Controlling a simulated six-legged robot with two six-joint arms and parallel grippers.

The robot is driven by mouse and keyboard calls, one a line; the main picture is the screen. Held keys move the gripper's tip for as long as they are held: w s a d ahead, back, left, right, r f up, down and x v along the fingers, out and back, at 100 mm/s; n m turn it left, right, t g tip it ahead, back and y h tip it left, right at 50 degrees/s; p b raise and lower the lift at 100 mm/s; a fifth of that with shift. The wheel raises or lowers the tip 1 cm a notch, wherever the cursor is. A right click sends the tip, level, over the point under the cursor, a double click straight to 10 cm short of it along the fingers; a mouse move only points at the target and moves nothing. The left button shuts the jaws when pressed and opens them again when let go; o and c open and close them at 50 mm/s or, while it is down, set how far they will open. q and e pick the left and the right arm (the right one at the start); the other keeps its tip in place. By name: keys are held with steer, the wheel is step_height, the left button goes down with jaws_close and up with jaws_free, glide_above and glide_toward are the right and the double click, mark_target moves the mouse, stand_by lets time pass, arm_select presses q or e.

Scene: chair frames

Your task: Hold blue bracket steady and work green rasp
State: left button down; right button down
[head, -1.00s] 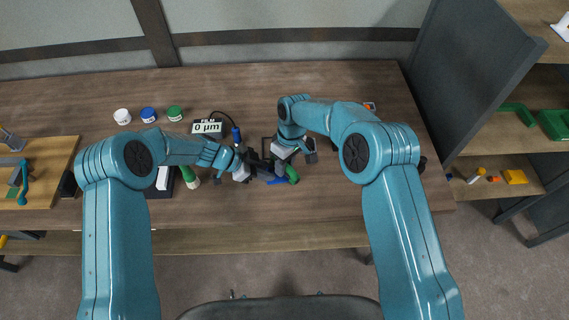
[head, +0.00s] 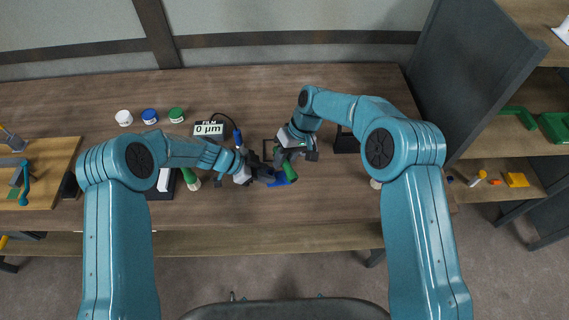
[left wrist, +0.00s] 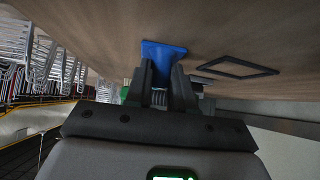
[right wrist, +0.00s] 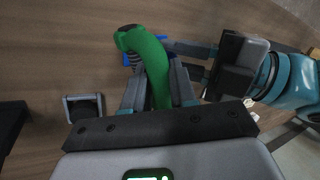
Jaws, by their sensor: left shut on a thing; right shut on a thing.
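The blue bracket (left wrist: 162,54) lies on the wooden table, and my left gripper (left wrist: 160,80) is shut on it. It also shows in the head view (head: 278,181), partly hidden by the left gripper (head: 264,174). The green rasp (right wrist: 150,58) has a curved green handle, and my right gripper (right wrist: 158,84) is shut on it. In the head view the green handle (head: 289,168) points toward the front edge, just right of the bracket. The right gripper (head: 290,153) is above it. Whether the rasp touches the bracket is hidden.
A film gauge reading 0 µm (head: 209,128) stands behind the left gripper. White (head: 124,117), blue (head: 149,115) and green (head: 176,115) pots stand at the back left. A dark square outline (left wrist: 235,68) lies near the bracket.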

steer(key=m+t+y, duration=0.1)
steer(key=m, duration=0.1)
steer(key=w+d+r+m+y, duration=0.1)
steer(key=m, duration=0.1)
steer(key=shift+w+d+t+y, duration=0.15)
steer(key=shift+w+t+y, duration=0.05)
steer(key=shift+t+y, duration=0.2)
steer(key=shift+m, duration=0.3)
steer(key=shift+w+f, duration=0.1)
steer(key=shift+f, duration=1.55)
steer(key=shift+f, duration=0.75)
steer(key=shift+a+r, duration=0.1)
steer(key=shift+a, duration=0.55)
